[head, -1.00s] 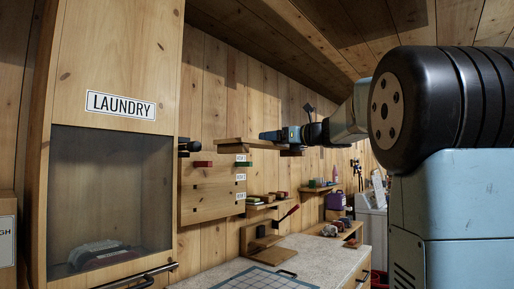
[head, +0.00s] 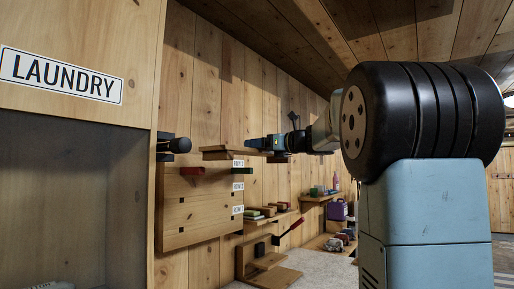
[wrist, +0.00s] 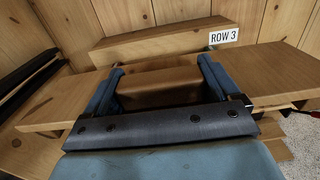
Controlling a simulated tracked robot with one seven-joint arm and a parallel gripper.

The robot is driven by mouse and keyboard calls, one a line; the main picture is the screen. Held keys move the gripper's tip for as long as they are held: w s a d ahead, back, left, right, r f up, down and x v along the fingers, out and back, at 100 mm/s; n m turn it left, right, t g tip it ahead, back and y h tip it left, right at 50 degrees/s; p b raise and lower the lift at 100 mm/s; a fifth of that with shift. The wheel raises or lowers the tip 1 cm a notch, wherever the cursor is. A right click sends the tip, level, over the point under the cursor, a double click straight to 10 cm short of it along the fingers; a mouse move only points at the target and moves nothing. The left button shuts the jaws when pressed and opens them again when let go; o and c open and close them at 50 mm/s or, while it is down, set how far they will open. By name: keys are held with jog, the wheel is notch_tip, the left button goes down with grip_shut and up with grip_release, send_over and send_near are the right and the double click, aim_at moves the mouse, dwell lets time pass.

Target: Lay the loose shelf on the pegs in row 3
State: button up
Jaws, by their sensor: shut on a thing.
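The loose shelf (head: 222,153) is a pale wooden board, level, just above the red peg (head: 192,171) and the green peg (head: 243,170). Both pegs stick out of the top row of the peg panel (head: 205,205), whose top label reads ROW 3 (head: 238,163). My gripper (head: 266,144) is shut on the shelf. In the wrist view, its blue fingers (wrist: 160,75) close on a brown raised block in the middle of the shelf (wrist: 262,76), and the shelf reaches out on both sides. The ROW 3 label (wrist: 224,36) shows behind it. Whether the shelf touches the pegs is unclear.
The LAUNDRY cabinet (head: 60,74) stands close on the left, with a dark bar (head: 174,146) beside its edge near the shelf. Lower right are small shelves with blocks (head: 270,209), a stand with a red handle (head: 288,231) and a purple container (head: 337,210).

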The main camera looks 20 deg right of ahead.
jog(key=shift+a+x, duration=0.25)
jog(key=shift+x, duration=1.5)
jog(key=w+a+f, duration=0.4)
jog(key=w+a, duration=0.1)
jog(key=w, duration=0.3)
jog(key=shift+w+a, duration=0.3)
jog(key=shift+a, duration=0.1)
jog(key=o, duration=1)
jog(key=v, duration=1.3)
jog(key=shift+s+d+f, duration=0.1)
jog(key=shift+s+d, duration=0.1)
jog(key=shift+s, duration=0.1)
